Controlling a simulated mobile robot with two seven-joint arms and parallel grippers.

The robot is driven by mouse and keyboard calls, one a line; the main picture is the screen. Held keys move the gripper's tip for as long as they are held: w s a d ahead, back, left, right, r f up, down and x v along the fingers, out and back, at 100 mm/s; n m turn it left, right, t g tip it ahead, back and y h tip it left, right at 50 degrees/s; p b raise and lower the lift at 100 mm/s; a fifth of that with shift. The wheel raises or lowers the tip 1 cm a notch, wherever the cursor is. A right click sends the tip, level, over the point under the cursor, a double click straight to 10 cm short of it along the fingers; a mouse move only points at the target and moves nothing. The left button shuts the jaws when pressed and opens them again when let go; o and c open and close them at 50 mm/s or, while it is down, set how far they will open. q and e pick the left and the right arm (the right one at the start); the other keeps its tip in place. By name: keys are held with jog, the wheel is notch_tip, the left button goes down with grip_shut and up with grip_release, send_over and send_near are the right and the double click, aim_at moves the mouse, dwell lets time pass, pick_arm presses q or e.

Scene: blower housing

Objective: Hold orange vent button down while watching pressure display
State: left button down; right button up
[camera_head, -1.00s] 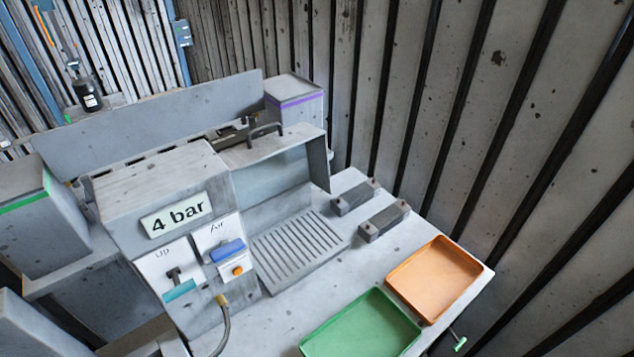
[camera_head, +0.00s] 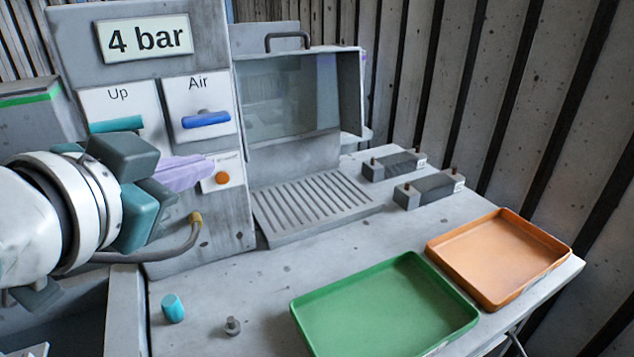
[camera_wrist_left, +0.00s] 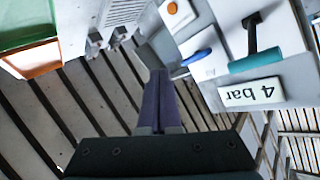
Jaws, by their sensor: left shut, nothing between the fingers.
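The orange vent button (camera_head: 222,178) is a small round knob on a white plate on the grey panel; it also shows at the top of the left wrist view (camera_wrist_left: 172,8). The pressure display (camera_head: 145,38) reads "4 bar" and appears upside down in the left wrist view (camera_wrist_left: 251,92). My left gripper (camera_head: 208,166) is shut and empty, with its purple fingers just left of the button's plate in the head view. In the left wrist view its fingertips (camera_wrist_left: 158,76) appear apart from the button. My right gripper is out of view.
The blue Air lever (camera_head: 206,120) and teal Up lever (camera_head: 116,125) sit just above my left gripper. A hose (camera_head: 192,232) curves below it. A green tray (camera_head: 385,308) and an orange tray (camera_head: 497,258) lie on the bench (camera_head: 265,285); its middle is mostly clear.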

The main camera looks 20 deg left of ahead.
aim_at(223, 178)
pick_arm(q)
jog(key=w+f+m+t+b, duration=0.1)
jog(key=w+f+t+b, duration=0.1)
jog(key=f+b, duration=0.3)
jog(key=w+f+m+t+h+b, duration=0.1)
jog(key=f+b, duration=0.5)
jog(key=b, duration=0.7)
jog(key=w+m+t, duration=0.1)
jog(key=t, duration=0.1)
jog(key=shift+w+d+f+m+t, duration=0.15)
jog(key=shift+d+f+m+t, duration=0.05)
jog(key=shift+d+m+t, duration=0.1)
jog(key=w+a+b, duration=0.1)
jog(key=w+a, duration=0.4)
jog(key=a, duration=0.1)
jog(key=shift+w+a, duration=0.35)
jog(key=shift+a, duration=0.1)
dwell(0.8)
jog(key=shift+w+a, duration=0.25)
jog(key=shift+w, duration=0.05)
